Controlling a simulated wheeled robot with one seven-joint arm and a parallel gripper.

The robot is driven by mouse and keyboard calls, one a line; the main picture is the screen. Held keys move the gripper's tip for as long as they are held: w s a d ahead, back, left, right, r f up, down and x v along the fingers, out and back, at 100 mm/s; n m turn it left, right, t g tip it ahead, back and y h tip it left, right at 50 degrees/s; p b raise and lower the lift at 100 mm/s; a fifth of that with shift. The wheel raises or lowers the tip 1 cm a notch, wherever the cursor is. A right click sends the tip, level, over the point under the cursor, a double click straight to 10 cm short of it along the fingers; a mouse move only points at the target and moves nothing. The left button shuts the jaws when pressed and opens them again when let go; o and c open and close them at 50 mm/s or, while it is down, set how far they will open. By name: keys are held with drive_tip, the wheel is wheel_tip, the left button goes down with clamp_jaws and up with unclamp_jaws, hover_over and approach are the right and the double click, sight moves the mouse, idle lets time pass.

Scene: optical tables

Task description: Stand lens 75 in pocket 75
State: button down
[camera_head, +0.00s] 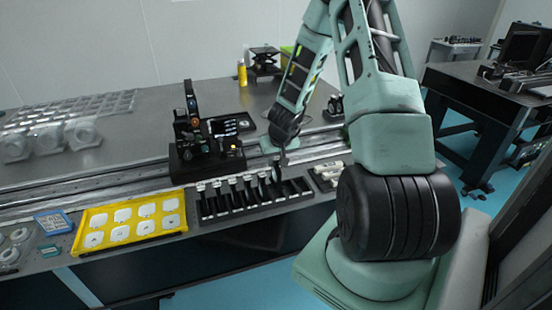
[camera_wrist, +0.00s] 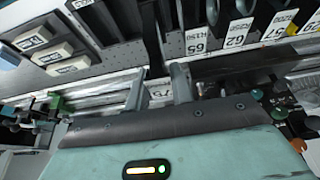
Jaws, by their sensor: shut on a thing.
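A long black rack with pockets (camera_head: 225,214) stands along the front of the table in the head view. My gripper (camera_head: 281,160) is above its right part, shut on a dark round lens (camera_head: 276,173) held roughly upright.
A yellow tray of white squares (camera_head: 83,243) lies left of the rack. A tray of pale boxes (camera_head: 330,177) lies close on its right; these boxes (camera_wrist: 50,53) fill the wrist view's upper left. A black optics mount (camera_head: 190,140) stands behind on the rail.

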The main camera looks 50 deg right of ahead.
sight(277, 167)
drive_tip(key=shift+f+b, duration=2.1)
drive_tip(key=shift+f, duration=0.5)
drive_tip(key=shift+f, duration=0.1)
drive_tip(key=c, duration=1.1)
unclamp_jaws()
drive_tip(key=shift+c, duration=0.2)
drive_tip(key=shift+r+p, duration=4.15)
drive_tip(key=shift+r, duration=0.85)
